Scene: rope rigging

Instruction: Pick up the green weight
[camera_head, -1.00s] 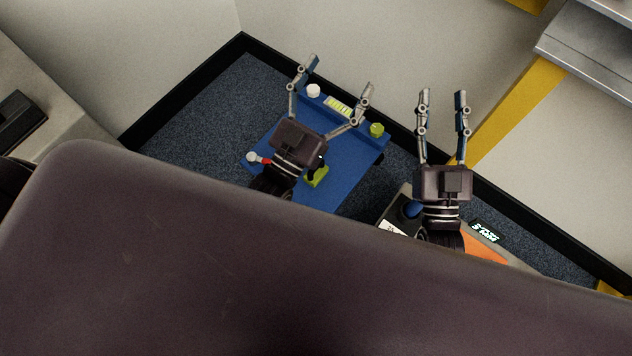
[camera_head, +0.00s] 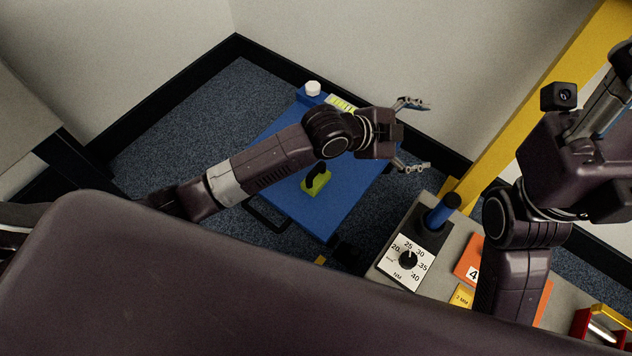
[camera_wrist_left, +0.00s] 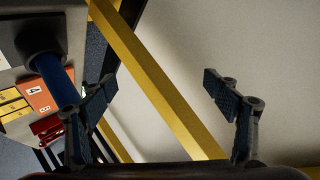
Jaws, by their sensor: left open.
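A lime-green block with a black upright part (camera_head: 317,182), which looks like the green weight, sits on the blue cart top (camera_head: 277,190) in the head view. My left gripper (camera_head: 424,136) is open and empty, pointing right beyond the cart's right side, with its forearm crossing over the cart left of the block. In the left wrist view the open fingers (camera_wrist_left: 157,82) have nothing between them, and the green block does not show. My right gripper (camera_head: 612,110) is at the upper right edge, partly cut off, so its jaws are unclear.
A grey bench (camera_head: 392,268) at the lower right carries a dial plate (camera_head: 409,261), a blue-handled post (camera_head: 441,212) and orange plates (camera_head: 469,258). A yellow post (camera_head: 540,95) stands behind. A white knob (camera_head: 313,88) is on the cart's back edge.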

